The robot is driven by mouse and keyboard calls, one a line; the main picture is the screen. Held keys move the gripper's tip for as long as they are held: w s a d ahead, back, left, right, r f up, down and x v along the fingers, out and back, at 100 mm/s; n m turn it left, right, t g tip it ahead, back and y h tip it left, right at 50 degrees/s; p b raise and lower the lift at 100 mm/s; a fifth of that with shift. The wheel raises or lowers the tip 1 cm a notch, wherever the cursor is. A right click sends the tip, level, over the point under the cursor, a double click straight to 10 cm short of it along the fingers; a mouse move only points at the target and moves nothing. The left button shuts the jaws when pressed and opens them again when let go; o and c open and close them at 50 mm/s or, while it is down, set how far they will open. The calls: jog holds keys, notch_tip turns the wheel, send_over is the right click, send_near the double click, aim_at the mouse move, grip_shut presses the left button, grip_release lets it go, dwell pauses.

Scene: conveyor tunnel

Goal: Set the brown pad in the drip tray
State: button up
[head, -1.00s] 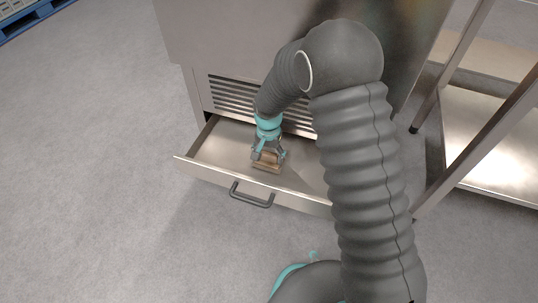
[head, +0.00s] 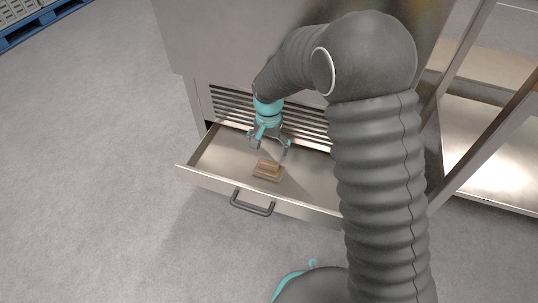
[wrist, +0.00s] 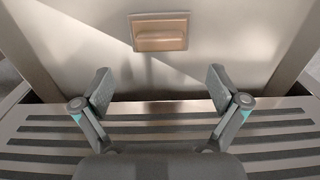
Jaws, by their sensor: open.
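The brown pad (head: 268,170) lies flat in the drip tray (head: 213,160), a shallow metal drawer pulled out from the machine's base. The pad also shows in the wrist view (wrist: 159,32), resting on the tray floor with a raised bar on top. My gripper (head: 269,143) is open and empty. It is above the tray, on the machine side of the pad and apart from it. In the wrist view the two spread fingers (wrist: 161,88) have nothing between them.
The tray has a dark handle (head: 252,202) at its front. A slotted vent (head: 235,108) is in the machine's face behind the tray. A metal rack (head: 490,160) stands at the right. Grey floor at the left is clear; a blue pallet (head: 40,22) lies far back.

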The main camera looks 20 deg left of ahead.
jog(key=shift+r, duration=1.65)
jog(key=shift+s+f, duration=0.1)
